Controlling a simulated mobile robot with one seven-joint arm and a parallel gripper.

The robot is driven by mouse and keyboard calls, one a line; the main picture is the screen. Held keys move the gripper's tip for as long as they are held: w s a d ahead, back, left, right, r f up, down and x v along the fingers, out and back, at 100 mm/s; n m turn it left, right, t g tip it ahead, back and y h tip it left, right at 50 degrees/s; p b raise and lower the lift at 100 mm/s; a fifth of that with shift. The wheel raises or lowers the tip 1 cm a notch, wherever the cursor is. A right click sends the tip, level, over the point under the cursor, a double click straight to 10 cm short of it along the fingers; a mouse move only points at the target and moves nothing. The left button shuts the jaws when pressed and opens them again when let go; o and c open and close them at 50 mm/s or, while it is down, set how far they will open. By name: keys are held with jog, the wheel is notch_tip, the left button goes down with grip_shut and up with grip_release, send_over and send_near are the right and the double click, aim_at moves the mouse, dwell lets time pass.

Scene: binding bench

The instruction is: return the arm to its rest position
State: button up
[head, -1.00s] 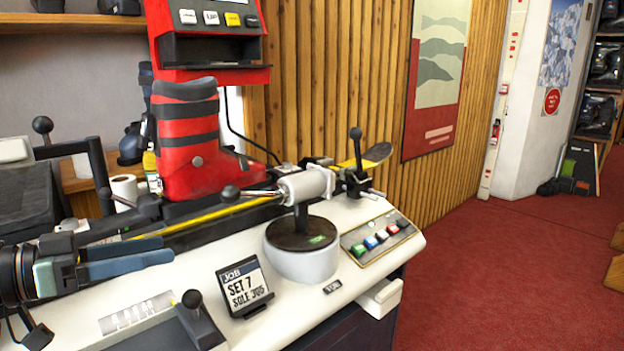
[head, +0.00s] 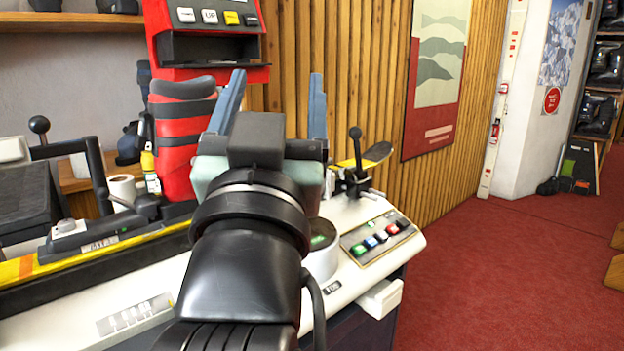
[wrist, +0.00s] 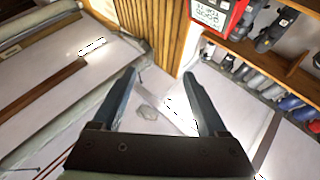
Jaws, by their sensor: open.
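My gripper (head: 272,108) stands in the middle of the head view, raised in front of the bench, with its two blue-grey fingers pointing up and spread wide apart. Nothing is between the fingers. The wrist view also shows the open fingers (wrist: 163,98), with the wall and ceiling beyond them. My black wrist and forearm hide the middle of the bench, including the job card and most of the round pedestal.
A red ski boot (head: 180,150) stands behind my gripper, below a red machine (head: 205,55). A yellow ski (head: 75,255) lies along the bench (head: 150,285). A button panel (head: 380,238) is at the bench's right end. Red floor (head: 480,270) to the right is clear.

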jog(key=s+d+r+n+t+p, duration=0.15)
jog(key=s+d+r+t, duration=0.25)
jog(key=s+r, duration=0.5)
notch_tip(320, 180, up, 25)
jog(key=s+p, duration=0.1)
jog(key=p, duration=2.6)
jog(key=shift+s+a+r+p, duration=0.2)
jog(key=shift+s+a+p, duration=0.15)
jog(key=shift+a, duration=0.05)
